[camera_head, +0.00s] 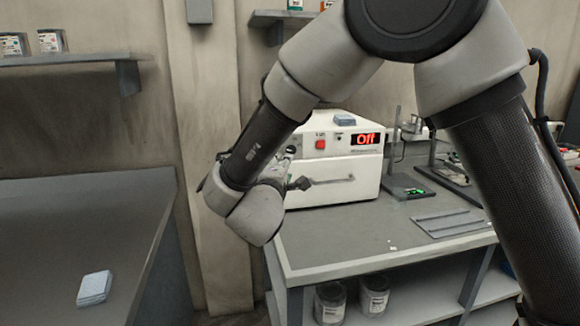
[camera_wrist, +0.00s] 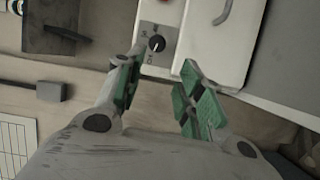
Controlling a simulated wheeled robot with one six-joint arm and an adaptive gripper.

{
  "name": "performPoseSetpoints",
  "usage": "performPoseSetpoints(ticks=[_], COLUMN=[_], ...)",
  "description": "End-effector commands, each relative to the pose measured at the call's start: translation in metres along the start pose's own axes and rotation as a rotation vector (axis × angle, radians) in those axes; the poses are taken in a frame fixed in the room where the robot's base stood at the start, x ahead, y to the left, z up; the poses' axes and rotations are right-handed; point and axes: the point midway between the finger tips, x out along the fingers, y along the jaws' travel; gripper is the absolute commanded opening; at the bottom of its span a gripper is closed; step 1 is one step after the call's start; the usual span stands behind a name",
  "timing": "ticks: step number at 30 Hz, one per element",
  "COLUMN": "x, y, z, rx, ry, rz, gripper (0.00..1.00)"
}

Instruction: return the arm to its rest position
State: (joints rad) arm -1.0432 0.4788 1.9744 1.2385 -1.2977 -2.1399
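My arm crosses the head view, bent down from the top middle, with its wrist low at the centre left. My gripper (camera_wrist: 161,66) shows in the wrist view with its green-padded fingers apart and nothing held between them. In the head view it is mostly hidden behind my wrist. Beyond the fingers is a black dial knob (camera_wrist: 157,43) on a grey panel, apart from them as far as I can tell. A white oven-like box (camera_head: 335,170) stands on the bench just beyond my gripper.
The grey bench (camera_head: 345,238) holds a ridged plate (camera_head: 450,222) and stands with dark bases (camera_head: 402,187). Tins (camera_head: 374,295) sit below. A dark counter (camera_head: 75,225) at left holds a pale blue pad (camera_head: 94,288). A wall shelf (camera_head: 70,59) is at upper left.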

Motion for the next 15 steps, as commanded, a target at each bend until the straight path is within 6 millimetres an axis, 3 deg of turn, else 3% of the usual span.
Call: performPoseSetpoints(ticks=[2,5,6,9,11,14,15], x=[0.000,-0.011,-0.022,-0.061,-0.080,-0.106,-0.115], y=[-0.017,-0.061,-0.084,-0.113,-0.117,-0.111,-0.104], z=[-0.015,-0.051,-0.064,-0.080,-0.070,-0.026,0.001], rx=[0.138,0.362,0.441,0.614,0.695,0.788,0.814], ry=[0.059,0.204,0.257,0.321,0.298,0.168,0.087], rz=[-0.076,-0.296,-0.422,-0.745,-0.928,-1.195,-1.282], gripper=[0.38,0.38,0.38,0.38,0.38,0.38,0.38])
